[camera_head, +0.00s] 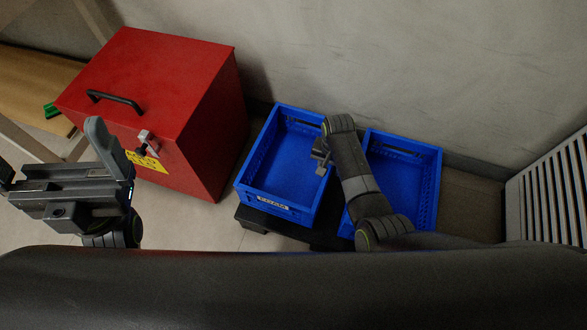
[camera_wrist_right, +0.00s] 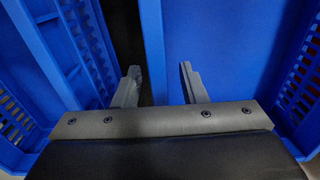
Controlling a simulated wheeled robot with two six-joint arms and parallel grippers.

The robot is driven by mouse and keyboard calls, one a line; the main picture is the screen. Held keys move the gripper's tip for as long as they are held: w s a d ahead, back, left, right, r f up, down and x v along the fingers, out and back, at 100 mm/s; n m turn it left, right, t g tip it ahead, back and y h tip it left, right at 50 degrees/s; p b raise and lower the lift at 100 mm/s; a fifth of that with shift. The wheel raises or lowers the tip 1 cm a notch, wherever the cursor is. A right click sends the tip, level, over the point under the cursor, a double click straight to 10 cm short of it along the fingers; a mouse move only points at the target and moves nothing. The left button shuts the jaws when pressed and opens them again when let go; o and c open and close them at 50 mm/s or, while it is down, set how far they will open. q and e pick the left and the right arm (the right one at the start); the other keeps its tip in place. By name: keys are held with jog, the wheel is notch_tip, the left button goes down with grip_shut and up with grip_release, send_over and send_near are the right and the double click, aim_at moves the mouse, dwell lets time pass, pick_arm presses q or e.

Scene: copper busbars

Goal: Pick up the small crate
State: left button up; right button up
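Two blue crates of similar size stand side by side in the head view: a left crate (camera_head: 285,160) with a white label on its front, and a right crate (camera_head: 405,180). I cannot tell which is the small crate. My right gripper (camera_head: 321,157) is over the left crate's right side, with my arm covering part of both crates. In the right wrist view, the right gripper (camera_wrist_right: 160,72) is open, and a blue crate wall (camera_wrist_right: 154,45) passes between its fingers; contact cannot be told. My left gripper (camera_head: 48,146) is open and empty at the left.
A red box (camera_head: 170,90) with a black handle and a yellow label stands left of the crates. A dark base (camera_head: 262,220) lies under the left crate. A wall (camera_head: 400,60) rises behind, and a slatted white panel (camera_head: 550,190) stands at the right.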

notch_tip(320, 180, down, 2)
jog(key=shift+r, duration=0.1)
grip_shut()
dwell(1.4)
